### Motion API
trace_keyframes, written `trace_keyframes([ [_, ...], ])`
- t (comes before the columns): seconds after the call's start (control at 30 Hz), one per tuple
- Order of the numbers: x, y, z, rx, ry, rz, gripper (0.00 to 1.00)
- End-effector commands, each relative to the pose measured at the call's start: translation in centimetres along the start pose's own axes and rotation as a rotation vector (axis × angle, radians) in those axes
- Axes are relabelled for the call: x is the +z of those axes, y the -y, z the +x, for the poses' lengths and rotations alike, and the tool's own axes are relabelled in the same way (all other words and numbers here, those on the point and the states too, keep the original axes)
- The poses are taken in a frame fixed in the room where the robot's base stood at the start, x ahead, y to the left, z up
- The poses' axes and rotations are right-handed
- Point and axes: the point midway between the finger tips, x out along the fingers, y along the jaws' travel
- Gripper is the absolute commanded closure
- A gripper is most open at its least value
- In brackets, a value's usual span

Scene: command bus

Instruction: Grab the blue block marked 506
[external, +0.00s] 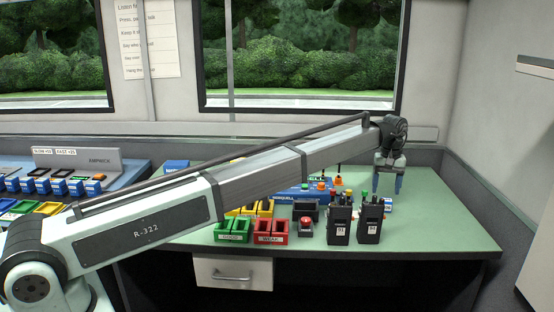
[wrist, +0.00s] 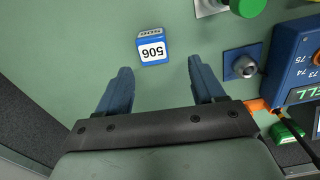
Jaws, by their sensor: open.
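The blue block marked 506 (wrist: 152,47) lies on the green table top in the wrist view. Its white label reads 506, upside down in that view. My gripper (wrist: 158,78) is open and empty, with its two blue fingers apart. The block is ahead of the fingertips, between their lines, and appears not to be touched. In the external view my gripper (external: 388,185) points down over the right part of the table.
In the wrist view a grey knob on a blue plate (wrist: 243,65) and a blue panel (wrist: 296,65) stand right of the fingers; a green button (wrist: 248,6) is above. Black radios (external: 339,222), green bins (external: 233,229) and red bins (external: 270,231) stand along the table's front.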

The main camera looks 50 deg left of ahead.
Motion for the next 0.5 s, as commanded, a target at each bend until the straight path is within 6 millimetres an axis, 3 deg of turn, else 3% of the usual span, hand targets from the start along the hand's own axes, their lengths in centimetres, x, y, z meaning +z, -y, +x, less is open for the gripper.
trace_keyframes([
  [0.33, 0.1, -0.6, 4.2, -0.001, 0.001, 0.0, 0.32],
  [0.5, 0.1, -0.6, 4.8, 0.0, 0.0, 0.001, 0.32],
])
